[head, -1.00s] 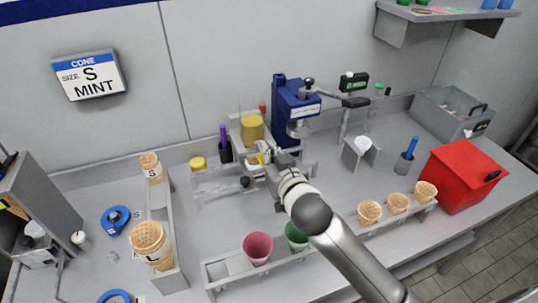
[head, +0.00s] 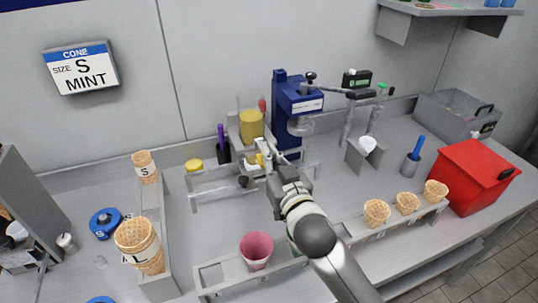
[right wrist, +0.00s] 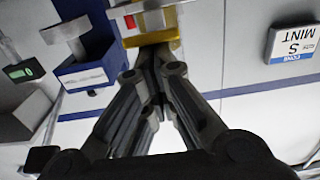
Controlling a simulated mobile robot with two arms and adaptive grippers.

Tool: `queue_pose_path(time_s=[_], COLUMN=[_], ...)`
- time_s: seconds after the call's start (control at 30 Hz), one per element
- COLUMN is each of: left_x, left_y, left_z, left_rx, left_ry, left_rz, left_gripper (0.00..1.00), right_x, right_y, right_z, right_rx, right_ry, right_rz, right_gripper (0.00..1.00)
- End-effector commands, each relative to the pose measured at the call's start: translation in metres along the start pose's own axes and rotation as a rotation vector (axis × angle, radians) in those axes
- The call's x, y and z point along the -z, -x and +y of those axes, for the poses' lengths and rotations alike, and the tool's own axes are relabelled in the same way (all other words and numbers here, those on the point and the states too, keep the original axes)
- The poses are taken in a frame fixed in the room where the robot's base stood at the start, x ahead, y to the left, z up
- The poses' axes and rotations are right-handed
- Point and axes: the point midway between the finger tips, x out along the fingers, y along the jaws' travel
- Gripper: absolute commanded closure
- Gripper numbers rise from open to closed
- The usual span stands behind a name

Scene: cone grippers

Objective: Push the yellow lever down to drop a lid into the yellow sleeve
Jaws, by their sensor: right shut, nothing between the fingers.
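A clear holder with a yellow stack (head: 251,126) stands at the back middle, left of a blue press. A small yellow piece (head: 260,160), which looks like the lever, is low on its front. My right gripper (head: 268,148) is shut and empty, with its fingertips close by this piece. In the right wrist view a yellow part (right wrist: 152,41) lies just beyond the shut fingertips (right wrist: 150,52); I cannot tell if they touch. A yellow round piece (head: 194,165) sits at the left of the rack; I cannot tell whether it is the sleeve. My left gripper is out of view.
The blue press (head: 297,103) stands close on the right. A pink cup (head: 257,250) is in the front rack, with several cones (head: 377,212) farther right. A red box (head: 470,178) is at the right.

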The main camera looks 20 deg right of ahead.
Motion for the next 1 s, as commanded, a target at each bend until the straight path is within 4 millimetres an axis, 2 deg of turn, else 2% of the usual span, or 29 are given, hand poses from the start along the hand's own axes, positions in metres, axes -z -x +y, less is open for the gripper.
queue_pose_path(time_s=[0.03, 0.23, 0.53, 0.67, 1.0], left_x=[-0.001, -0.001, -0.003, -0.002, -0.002], left_y=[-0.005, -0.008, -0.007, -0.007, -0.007], left_z=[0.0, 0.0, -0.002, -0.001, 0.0], left_rx=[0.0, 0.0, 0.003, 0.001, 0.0], left_ry=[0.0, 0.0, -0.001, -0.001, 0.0], left_rz=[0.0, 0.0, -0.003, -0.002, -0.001], left_gripper=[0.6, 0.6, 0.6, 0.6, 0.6], right_x=[-0.005, -0.012, -0.005, 0.013, 0.076], right_y=[0.0, 0.001, 0.001, 0.001, 0.001], right_z=[0.0, 0.0, 0.0, 0.0, 0.0], right_rx=[0.0, -0.001, 0.0, 0.0, 0.0], right_ry=[-0.001, -0.002, 0.0, 0.0, -0.001], right_rz=[-0.001, -0.004, -0.002, 0.004, 0.004], right_gripper=[1.0, 1.0, 1.0, 1.0, 1.0])
